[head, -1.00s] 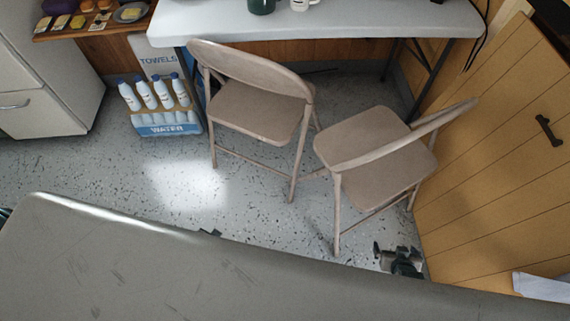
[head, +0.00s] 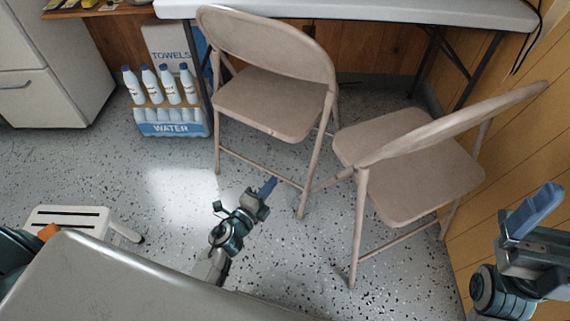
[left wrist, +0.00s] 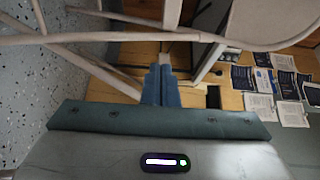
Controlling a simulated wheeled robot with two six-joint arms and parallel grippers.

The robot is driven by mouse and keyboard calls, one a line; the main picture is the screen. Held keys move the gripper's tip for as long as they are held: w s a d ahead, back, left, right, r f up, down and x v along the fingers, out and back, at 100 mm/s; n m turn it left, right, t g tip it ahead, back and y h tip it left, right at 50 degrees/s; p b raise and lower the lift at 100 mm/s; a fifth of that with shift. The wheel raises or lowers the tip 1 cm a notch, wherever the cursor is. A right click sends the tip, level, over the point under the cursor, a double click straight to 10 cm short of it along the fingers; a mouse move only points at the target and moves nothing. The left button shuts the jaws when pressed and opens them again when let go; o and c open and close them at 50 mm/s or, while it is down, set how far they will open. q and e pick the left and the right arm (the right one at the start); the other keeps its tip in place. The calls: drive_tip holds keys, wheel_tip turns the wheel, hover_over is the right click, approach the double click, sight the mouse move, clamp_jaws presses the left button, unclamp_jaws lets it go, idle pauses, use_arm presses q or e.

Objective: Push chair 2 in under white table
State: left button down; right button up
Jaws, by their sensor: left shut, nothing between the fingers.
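Two beige folding chairs stand in front of the white table (head: 400,14); I see no numbers, so I cannot tell which is chair 2. The left chair (head: 268,104) is at the table, its back overlapping the table edge in the picture. The right chair (head: 408,150) stands angled beside it, by the wooden wall. My left gripper (head: 267,188) is shut and empty, low in front of the left chair; contact is unclear. Its closed fingers (left wrist: 162,86) show in the left wrist view, with chair tubes (left wrist: 110,37) close by. My right gripper (head: 535,210) is at the right edge; its jaw opening is unclear.
A water-bottle rack (head: 172,128) stands left of the left chair. A white step stool (head: 72,219) is at lower left. A grey surface (head: 120,285) fills the lower-left foreground. Speckled floor is clear between the rack and my left gripper.

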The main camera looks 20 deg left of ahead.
sight(279, 128)
use_arm(q)
drive_tip(key=w+b, duration=0.1)
drive_tip(key=w, duration=1.2)
drive_tip(key=shift+d, duration=0.4)
drive_tip(key=shift+w+r, duration=0.1)
drive_tip(key=w+a, duration=0.1)
drive_tip(key=w, duration=0.1)
drive_tip(key=w+a, duration=0.2)
drive_tip(key=w, duration=0.1)
drive_tip(key=w+a, duration=0.1)
drive_tip(key=w, duration=0.2)
drive_tip(key=shift+w+a+r+b, duration=0.1)
drive_tip(key=shift+a+b, duration=0.25)
drive_tip(key=shift+b, duration=0.05)
drive_tip(key=shift+w+a+r, duration=0.1)
drive_tip(key=shift+w+a, duration=0.1)
drive_tip(key=shift+w, duration=0.05)
